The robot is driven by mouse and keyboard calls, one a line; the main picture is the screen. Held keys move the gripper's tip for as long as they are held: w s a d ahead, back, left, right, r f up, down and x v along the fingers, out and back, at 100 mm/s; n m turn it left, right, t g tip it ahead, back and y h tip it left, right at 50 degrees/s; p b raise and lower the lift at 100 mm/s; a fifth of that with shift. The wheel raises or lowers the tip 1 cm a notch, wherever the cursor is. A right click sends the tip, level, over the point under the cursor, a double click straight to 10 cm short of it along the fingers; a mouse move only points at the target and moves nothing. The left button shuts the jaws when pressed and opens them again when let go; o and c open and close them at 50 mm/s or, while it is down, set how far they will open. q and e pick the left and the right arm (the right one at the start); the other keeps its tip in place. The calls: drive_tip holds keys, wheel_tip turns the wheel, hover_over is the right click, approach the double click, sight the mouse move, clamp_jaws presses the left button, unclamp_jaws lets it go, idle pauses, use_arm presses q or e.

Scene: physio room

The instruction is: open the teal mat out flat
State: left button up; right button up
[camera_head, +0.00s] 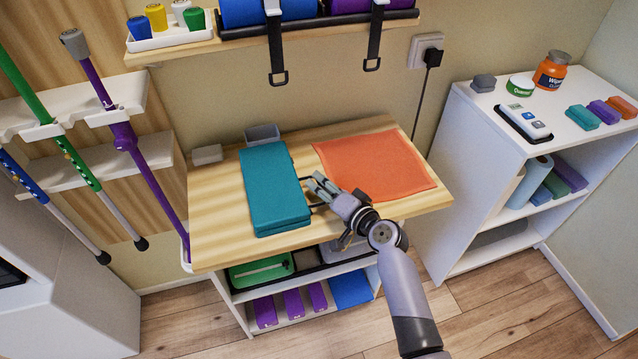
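The teal mat (268,185) lies folded into a long, thick block on the left half of the wooden table top. Its long sides run from the back of the table toward the front edge. My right gripper (306,193) is at the mat's right long side, low over the table. Its dark fingers are spread apart and point at the mat's edge. I cannot tell whether they touch it, and nothing shows held between them. My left gripper is not in view.
An orange cloth (375,163) lies flat on the table (215,215) to the right of the mat, partly behind my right gripper. A grey block (207,154) and a small grey bin (262,134) stand at the back. Poles (150,180) hang close to the table's left side.

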drive_tip(key=shift+w+a+f, duration=0.15)
drive_tip(key=shift+w+a, duration=0.25)
drive_tip(key=shift+w, duration=0.2)
clamp_jaws()
drive_tip(key=shift+s+f, duration=0.1)
drive_tip(key=shift+f, duration=0.1)
